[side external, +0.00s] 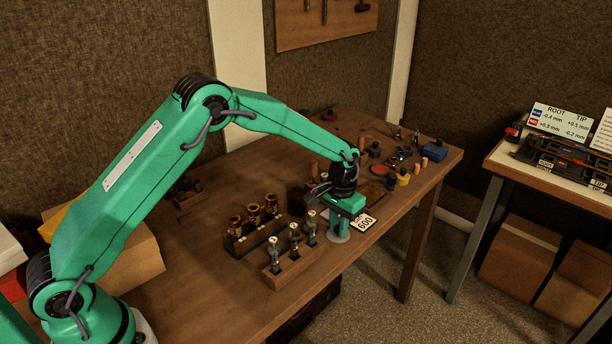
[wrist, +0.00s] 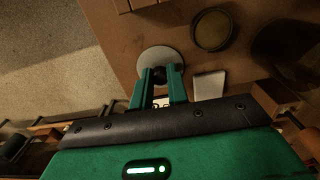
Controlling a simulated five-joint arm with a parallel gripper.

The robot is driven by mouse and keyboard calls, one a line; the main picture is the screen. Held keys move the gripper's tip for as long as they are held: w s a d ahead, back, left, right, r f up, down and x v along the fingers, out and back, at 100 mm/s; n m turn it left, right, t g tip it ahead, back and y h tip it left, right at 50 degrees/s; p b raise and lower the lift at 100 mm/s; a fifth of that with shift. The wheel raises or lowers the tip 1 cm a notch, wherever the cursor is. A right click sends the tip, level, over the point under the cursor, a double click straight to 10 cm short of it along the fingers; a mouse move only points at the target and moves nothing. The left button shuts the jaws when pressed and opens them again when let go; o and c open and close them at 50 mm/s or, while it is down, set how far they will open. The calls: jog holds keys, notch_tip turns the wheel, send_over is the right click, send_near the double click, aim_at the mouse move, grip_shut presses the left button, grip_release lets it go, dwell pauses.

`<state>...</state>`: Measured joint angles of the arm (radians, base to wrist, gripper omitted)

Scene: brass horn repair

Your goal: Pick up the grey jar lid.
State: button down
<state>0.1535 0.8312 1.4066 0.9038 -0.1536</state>
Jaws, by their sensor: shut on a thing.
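The grey jar lid (side external: 338,239) is a flat round disc near the table's front edge, directly below my gripper (side external: 342,227). In the wrist view the lid (wrist: 158,57) shows as a pale grey disc with a dark knob at its middle. My gripper (wrist: 160,73) has its two green fingers on either side of that knob, shut on it. The fingers hide part of the knob and the lid's near side. I cannot tell whether the lid rests on the table or is slightly raised.
A white card marked 600 (side external: 364,222) lies right of the lid. Wooden racks with brass parts (side external: 255,225) and silver parts (side external: 293,254) stand to the left. A round brown dish (wrist: 212,30) and a pale square piece (wrist: 208,85) are close by. Small jars crowd the table's far right.

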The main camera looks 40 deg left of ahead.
jog(key=shift+r, duration=0.1)
jog(key=shift+r, duration=0.8)
notch_tip(320, 180, up, 2)
jog(key=shift+r, duration=0.2)
jog(key=s+d+r, duration=0.6)
jog(key=s+d, duration=0.1)
jog(key=d, duration=0.2)
jog(key=shift+s+r, duration=0.2)
jog(key=shift+r, duration=0.2)
notch_tip(320, 180, up, 2)
jog(key=n, duration=0.3)
send_over(328, 239)
jog(key=w+a+r+n, duration=0.2)
jog(key=a+n, duration=0.1)
jog(key=a, duration=1)
jog(key=shift+r, duration=0.25)
jog(key=shift+w+f, duration=0.1)
jog(key=shift+f, duration=0.05)
